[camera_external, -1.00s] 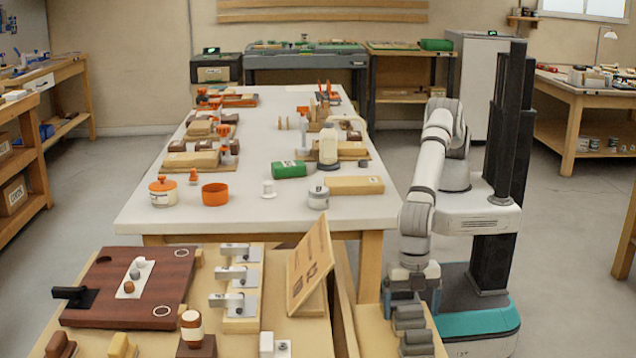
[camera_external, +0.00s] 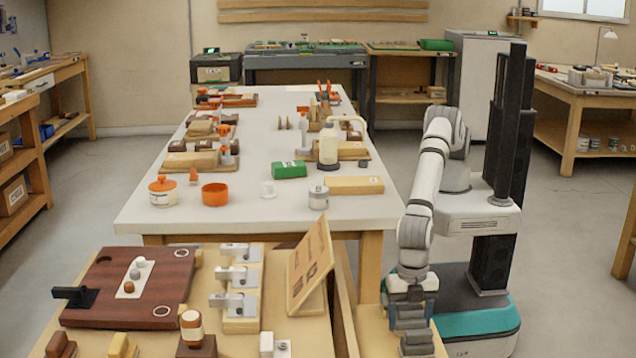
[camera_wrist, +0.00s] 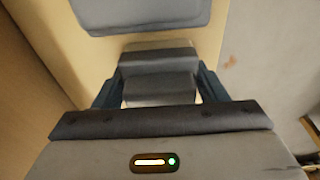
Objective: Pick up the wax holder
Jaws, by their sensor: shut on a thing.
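The wax holder, seen as a dark grey stepped block, shows in the wrist view (camera_wrist: 158,84) between my two blue-grey fingers. My gripper (camera_wrist: 157,92) is shut on it, with a finger along each side. In the external view my gripper (camera_external: 409,296) points down at the narrow wooden ledge at the lower right, and the grey block (camera_external: 411,318) shows just below it. The block's lower part is hidden, so I cannot tell whether it touches the ledge.
Another grey block (camera_external: 417,343) sits close in front on the wooden ledge (camera_external: 375,335). A bench with a tilted wooden board (camera_external: 309,265) and metal clamps stands to the left. A long white table (camera_external: 260,235) with jars and blocks lies behind. Open floor is at the right.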

